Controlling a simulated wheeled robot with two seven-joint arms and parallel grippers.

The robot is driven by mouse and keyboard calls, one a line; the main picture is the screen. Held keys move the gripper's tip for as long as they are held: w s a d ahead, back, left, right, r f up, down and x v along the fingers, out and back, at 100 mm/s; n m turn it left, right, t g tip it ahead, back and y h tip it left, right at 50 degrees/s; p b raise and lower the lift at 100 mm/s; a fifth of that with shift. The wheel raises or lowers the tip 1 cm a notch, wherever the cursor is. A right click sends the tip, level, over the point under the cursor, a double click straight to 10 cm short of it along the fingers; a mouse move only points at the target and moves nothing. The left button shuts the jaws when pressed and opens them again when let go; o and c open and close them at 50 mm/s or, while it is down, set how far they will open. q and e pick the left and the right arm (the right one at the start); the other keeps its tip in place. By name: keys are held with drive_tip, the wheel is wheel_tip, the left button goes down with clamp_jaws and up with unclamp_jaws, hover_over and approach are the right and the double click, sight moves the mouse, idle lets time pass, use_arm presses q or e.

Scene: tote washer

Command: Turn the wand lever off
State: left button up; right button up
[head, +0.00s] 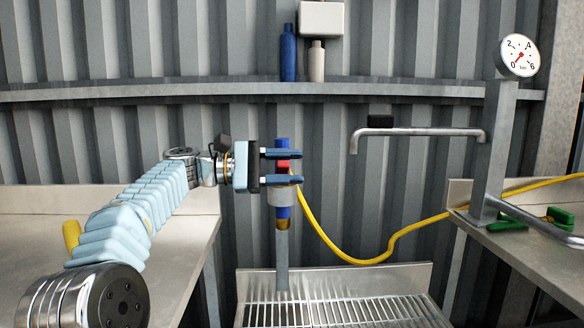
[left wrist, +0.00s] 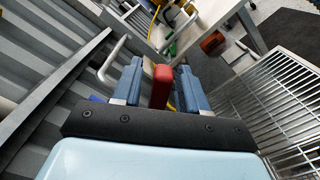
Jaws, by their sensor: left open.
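The wand (head: 282,213) stands upright, blue with a brass lower end, in a grey holder on a post above the grated sink. Its red lever (head: 283,167) shows between the fingers of my left gripper (head: 298,167). The gripper comes in from the left, its two blue fingers above and below the lever. In the left wrist view the red lever (left wrist: 162,87) stands between the fingers (left wrist: 160,85), close to both. The gripper is open; whether a finger touches the lever I cannot tell. My right gripper is not in view.
A yellow hose (head: 350,259) runs from the wand to the right bench (head: 540,245). A metal spout (head: 420,132) and a pressure gauge (head: 519,57) stand at right. The sink grate (head: 340,312) lies below. Bottles stand on the wall shelf (head: 200,90).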

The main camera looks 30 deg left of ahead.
use_arm(q)
drive_tip(key=shift+w+d, duration=0.2)
drive_tip(key=shift+d, duration=0.15)
clamp_jaws()
